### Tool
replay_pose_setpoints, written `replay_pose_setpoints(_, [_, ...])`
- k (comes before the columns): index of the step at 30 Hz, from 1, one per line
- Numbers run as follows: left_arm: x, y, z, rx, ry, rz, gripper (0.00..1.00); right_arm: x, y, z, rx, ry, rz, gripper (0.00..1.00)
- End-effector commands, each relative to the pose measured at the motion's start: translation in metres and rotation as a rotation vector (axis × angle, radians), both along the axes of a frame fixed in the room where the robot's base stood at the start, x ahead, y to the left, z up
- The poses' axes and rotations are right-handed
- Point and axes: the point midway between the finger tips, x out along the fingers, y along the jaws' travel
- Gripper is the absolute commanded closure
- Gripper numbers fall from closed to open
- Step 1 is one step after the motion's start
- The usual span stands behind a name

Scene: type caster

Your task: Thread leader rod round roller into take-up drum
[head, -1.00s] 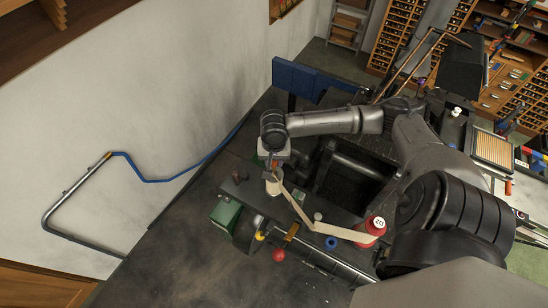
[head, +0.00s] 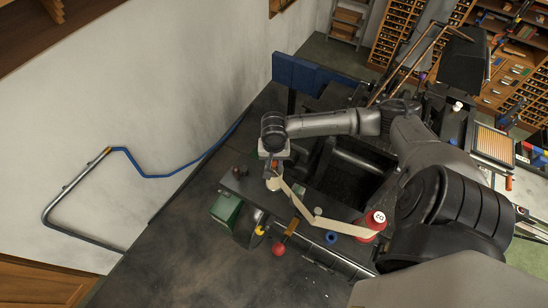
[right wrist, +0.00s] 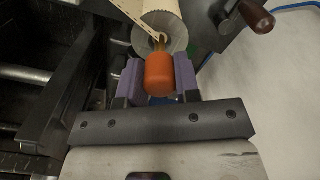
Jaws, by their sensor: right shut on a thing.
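My right gripper (right wrist: 158,80) is shut on an orange handle (right wrist: 160,74), seemingly that of the leader rod, with a thin brass-coloured end pointing at the take-up drum. The pale drum with a grey flange (right wrist: 164,30) is just beyond it, and the perforated paper strip (right wrist: 132,15) runs to this spot; whether the rod sits in the drum I cannot tell. In the head view my right gripper (head: 271,163) is above the drum (head: 274,182). The paper strip (head: 297,199) runs from the red spool (head: 370,226) past the small roller (head: 317,211) to the drum. My left gripper is out of view.
A red ball knob (head: 279,249), a blue ring (head: 331,237) and a green box (head: 226,209) are near the machine's front edge. A dark crank handle (right wrist: 257,17) is close on the right in the wrist view. A blue hose (head: 180,174) runs along the wall.

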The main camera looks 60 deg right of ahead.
Motion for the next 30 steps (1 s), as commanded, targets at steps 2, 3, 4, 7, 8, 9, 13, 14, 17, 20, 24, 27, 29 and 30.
replay_pose_setpoints(2, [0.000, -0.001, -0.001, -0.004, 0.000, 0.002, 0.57, 0.000, 0.000, -0.003, 0.000, 0.000, 0.000, 0.94])
replay_pose_setpoints(3, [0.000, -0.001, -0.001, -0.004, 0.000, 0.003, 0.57, 0.000, 0.000, -0.005, 0.000, 0.001, 0.000, 0.94])
replay_pose_setpoints(4, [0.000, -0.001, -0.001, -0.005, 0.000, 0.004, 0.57, 0.000, 0.000, -0.006, 0.000, 0.001, 0.000, 0.94])
replay_pose_setpoints(7, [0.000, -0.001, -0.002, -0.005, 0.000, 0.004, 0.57, 0.000, 0.000, -0.009, 0.000, 0.001, -0.001, 0.94])
replay_pose_setpoints(8, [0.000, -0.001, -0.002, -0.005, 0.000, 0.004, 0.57, 0.000, 0.000, -0.010, 0.000, 0.001, -0.001, 0.94])
replay_pose_setpoints(9, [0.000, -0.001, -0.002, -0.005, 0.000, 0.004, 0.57, 0.000, 0.000, -0.011, 0.000, 0.001, -0.001, 0.94])
replay_pose_setpoints(13, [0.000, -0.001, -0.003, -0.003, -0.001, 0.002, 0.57, 0.000, 0.000, -0.016, 0.000, 0.001, -0.001, 0.94])
replay_pose_setpoints(14, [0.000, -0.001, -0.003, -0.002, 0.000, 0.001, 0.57, 0.000, 0.000, -0.016, 0.000, 0.000, -0.001, 0.94])
replay_pose_setpoints(17, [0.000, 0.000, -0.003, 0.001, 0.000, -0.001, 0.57, 0.000, 0.000, -0.018, 0.000, 0.000, 0.000, 0.94])
replay_pose_setpoints(20, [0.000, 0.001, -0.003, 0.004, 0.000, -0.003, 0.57, 0.000, 0.000, -0.019, 0.000, 0.000, 0.000, 0.94])
replay_pose_setpoints(24, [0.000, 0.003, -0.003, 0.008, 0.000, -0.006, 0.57, 0.000, 0.000, -0.020, 0.000, 0.000, 0.000, 0.94])
replay_pose_setpoints(27, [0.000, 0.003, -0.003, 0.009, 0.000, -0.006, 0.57, 0.000, 0.000, -0.020, 0.000, 0.000, 0.000, 0.94])
replay_pose_setpoints(29, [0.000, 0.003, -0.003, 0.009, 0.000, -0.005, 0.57, 0.000, 0.000, -0.020, 0.000, 0.000, 0.000, 0.94])
replay_pose_setpoints(30, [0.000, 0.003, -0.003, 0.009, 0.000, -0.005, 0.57, 0.000, 0.000, -0.020, 0.000, 0.000, 0.000, 0.68])
